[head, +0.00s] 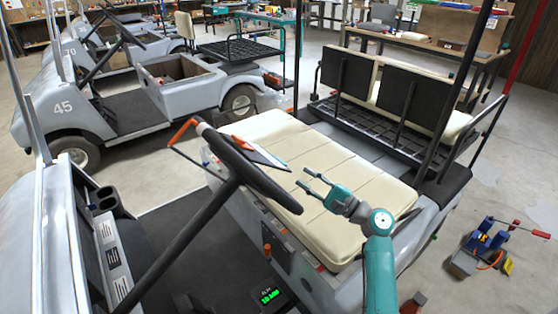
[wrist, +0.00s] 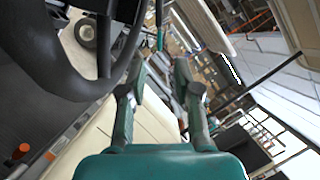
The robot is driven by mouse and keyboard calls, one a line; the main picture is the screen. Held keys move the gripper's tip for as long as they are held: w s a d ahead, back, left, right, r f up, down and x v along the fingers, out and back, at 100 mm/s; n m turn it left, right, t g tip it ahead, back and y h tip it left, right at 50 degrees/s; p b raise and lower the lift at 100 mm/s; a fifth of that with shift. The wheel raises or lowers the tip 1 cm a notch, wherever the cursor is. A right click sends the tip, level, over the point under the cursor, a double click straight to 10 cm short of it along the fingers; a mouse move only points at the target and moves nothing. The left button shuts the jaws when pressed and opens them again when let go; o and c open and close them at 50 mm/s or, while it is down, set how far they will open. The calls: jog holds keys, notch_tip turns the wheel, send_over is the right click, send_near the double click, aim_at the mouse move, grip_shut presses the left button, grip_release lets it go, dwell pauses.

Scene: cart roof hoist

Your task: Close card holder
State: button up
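A flat card holder (head: 260,151), with a white face, an orange-red end and a dark edge, shows at the steering wheel's far side, partly behind the black rim. It looks tilted open, but I cannot tell how far, nor exactly how it joins the wheel. My gripper (head: 312,180) is open and empty above the cream seat, to the right of the wheel and apart from the card holder. In the wrist view my gripper (wrist: 158,72) has its two fingers spread. I cannot make out the card holder clearly there.
The black steering wheel (head: 248,170) and its slanted column stand left of my gripper; the wheel is close at upper left in the wrist view (wrist: 55,65). The cream seat (head: 330,170) lies below. A dark roof post (head: 462,75) rises at right.

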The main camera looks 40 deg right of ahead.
aim_at(278, 159)
jog(key=x, duration=1)
jog(key=shift+w+a, duration=0.15)
jog(key=shift+w, duration=0.2)
grip_shut()
